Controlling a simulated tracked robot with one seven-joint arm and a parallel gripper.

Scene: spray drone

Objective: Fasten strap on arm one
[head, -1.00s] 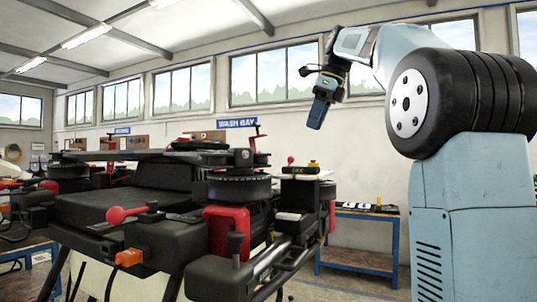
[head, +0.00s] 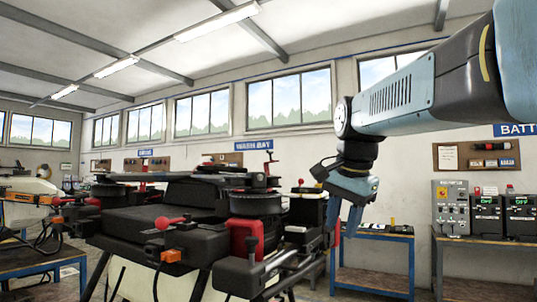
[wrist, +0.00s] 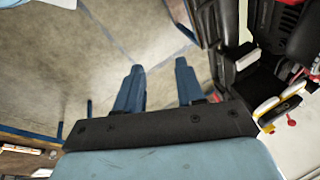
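The spray drone (head: 130,222), black with red blocks and a pale tank below, stands left of centre in the head view. Its folded arm (head: 240,277) with a grey tube reaches toward the front right. I cannot make out the strap or tell which arm is arm one. My gripper (head: 343,222) hangs pointing down just right of the drone, apart from it. In the wrist view my gripper (wrist: 157,68) is open and empty, its two blue fingers spread over bare floor. Drone parts (wrist: 248,78) show at the right edge there.
A blue-framed workbench (head: 375,278) with small items stands behind my gripper. Charger boxes (head: 487,214) and a grey control panel (head: 451,207) are at the right. Another bench (head: 30,262) is at the left. The floor between the drone and the right-hand bench looks clear.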

